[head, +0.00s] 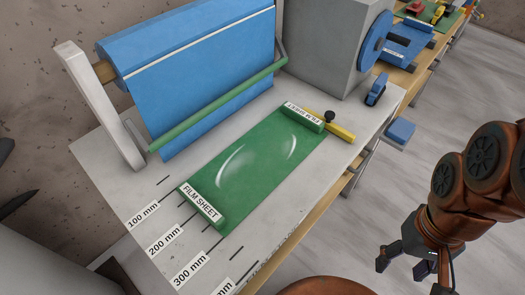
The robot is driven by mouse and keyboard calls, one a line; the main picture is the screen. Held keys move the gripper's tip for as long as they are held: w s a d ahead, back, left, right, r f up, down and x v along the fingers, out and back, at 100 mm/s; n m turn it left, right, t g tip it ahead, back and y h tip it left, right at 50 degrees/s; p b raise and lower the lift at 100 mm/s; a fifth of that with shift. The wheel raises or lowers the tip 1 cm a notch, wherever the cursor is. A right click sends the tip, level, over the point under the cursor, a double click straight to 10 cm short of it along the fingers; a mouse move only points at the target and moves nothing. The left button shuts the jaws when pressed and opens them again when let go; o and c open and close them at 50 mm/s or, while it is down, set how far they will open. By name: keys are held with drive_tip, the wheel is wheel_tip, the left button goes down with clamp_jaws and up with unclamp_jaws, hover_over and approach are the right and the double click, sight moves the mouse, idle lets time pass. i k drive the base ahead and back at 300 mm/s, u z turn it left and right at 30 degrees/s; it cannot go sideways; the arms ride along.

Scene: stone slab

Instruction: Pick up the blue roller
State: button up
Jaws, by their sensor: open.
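A small blue tool (377,89) lies near the right edge of the stone slab (345,165), beside a grey box-shaped machine; it may be the blue roller, but it is too small to tell. A large roll of blue sheet (200,70) hangs on a stand at the back left. My gripper (410,272) is at the lower right, off the slab's front side and over the floor. It is open and empty, well apart from both blue things.
A green film sheet (245,165) lies flat on the slab, with a yellow-handled tool (340,132) at its far end. The grey machine (330,40) blocks the back. A blue seat-like block (400,130) is beside the slab. Floor at right is clear.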

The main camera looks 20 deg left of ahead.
sight(378, 88)
drive_tip(key=z, duration=1.3)
drive_tip(key=i, duration=2.05)
drive_tip(key=u, duration=4.05)
